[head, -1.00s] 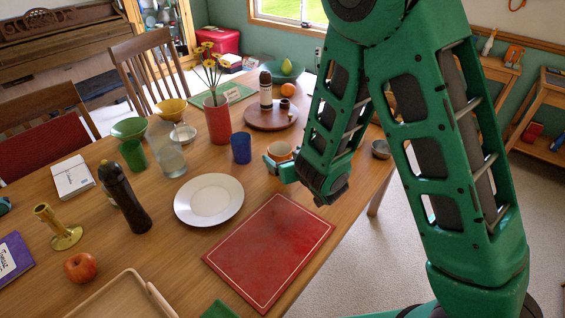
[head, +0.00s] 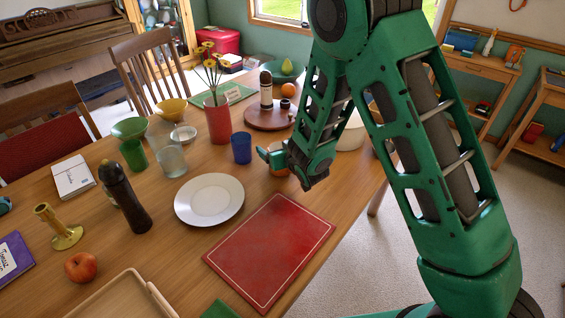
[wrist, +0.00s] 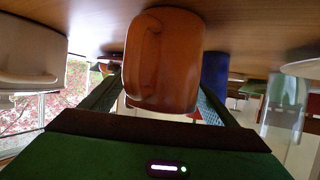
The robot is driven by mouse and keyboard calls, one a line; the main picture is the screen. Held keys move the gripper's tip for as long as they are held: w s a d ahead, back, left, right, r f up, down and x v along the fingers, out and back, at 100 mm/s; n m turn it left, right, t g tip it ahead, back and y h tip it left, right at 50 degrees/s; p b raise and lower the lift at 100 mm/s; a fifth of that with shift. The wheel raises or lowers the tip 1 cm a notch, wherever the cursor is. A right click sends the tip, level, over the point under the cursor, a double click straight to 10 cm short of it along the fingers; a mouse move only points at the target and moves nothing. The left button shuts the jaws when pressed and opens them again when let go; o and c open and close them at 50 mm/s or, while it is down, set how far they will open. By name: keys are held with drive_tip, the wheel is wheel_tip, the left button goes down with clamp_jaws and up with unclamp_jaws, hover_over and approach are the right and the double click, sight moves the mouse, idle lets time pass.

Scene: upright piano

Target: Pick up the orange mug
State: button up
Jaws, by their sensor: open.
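The orange mug (head: 279,173) stands on the wooden table, right of the blue cup, mostly hidden behind my gripper in the head view. My gripper (head: 275,158) is low over the table at the mug. The wrist view looks upside down, with the tabletop along the top. There the orange mug (wrist: 172,65) fills the middle, its handle facing the camera and a little left. The open fingers of my gripper (wrist: 160,92) reach along both sides of the mug. I cannot tell whether either finger touches it.
The blue cup (head: 241,148) is close to the left, and the white plate (head: 210,200) and red mat (head: 270,250) are nearer. A red vase (head: 218,120) and round wooden tray (head: 262,119) stand behind. A white container (head: 350,133) shows partly behind my arm.

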drive_tip(key=c, duration=1.4)
drive_tip(key=shift+o, duration=0.2)
drive_tip(key=shift+r, duration=0.1)
